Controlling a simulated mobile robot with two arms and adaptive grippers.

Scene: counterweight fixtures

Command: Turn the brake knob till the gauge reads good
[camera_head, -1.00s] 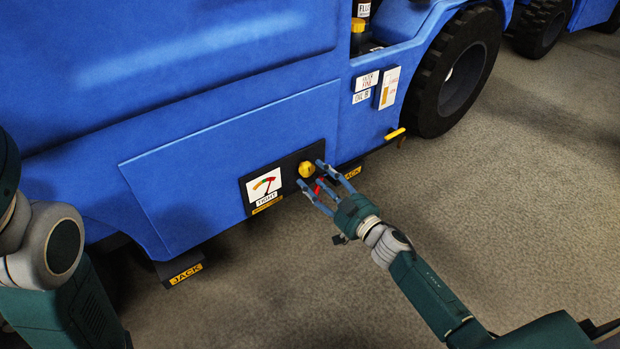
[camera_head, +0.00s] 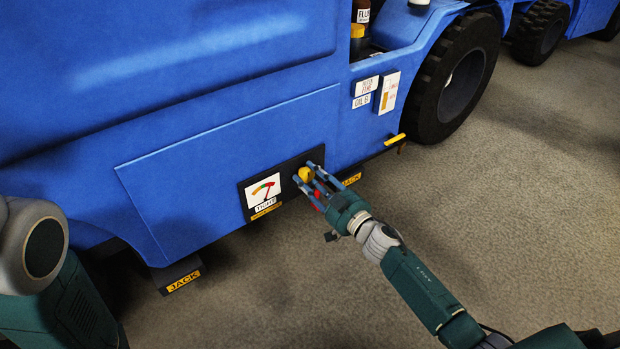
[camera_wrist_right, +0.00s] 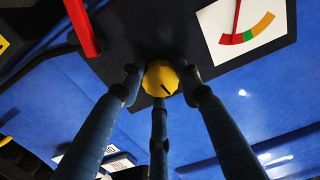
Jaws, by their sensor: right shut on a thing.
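The yellow brake knob (camera_head: 305,174) sits on a dark panel low on the blue vehicle's side. My right gripper (camera_head: 306,172) is shut on it. In the right wrist view the yellow knob (camera_wrist_right: 160,79) shows between the fingers, with a dark mark on its face. The gauge (camera_head: 263,190) is left of the knob. Its label looks like TIGHT, though small. In the right wrist view the gauge (camera_wrist_right: 246,30) appears upside down, its red needle near the border of the red and green bands. My left gripper is out of view; only my left arm shows.
A red bar (camera_wrist_right: 80,28) stands out from the panel near the knob. Yellow JACK labels (camera_head: 183,282) mark the vehicle's lower edge. A wheel (camera_head: 458,78) and small signs (camera_head: 366,86) are to the right. Open floor lies in front.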

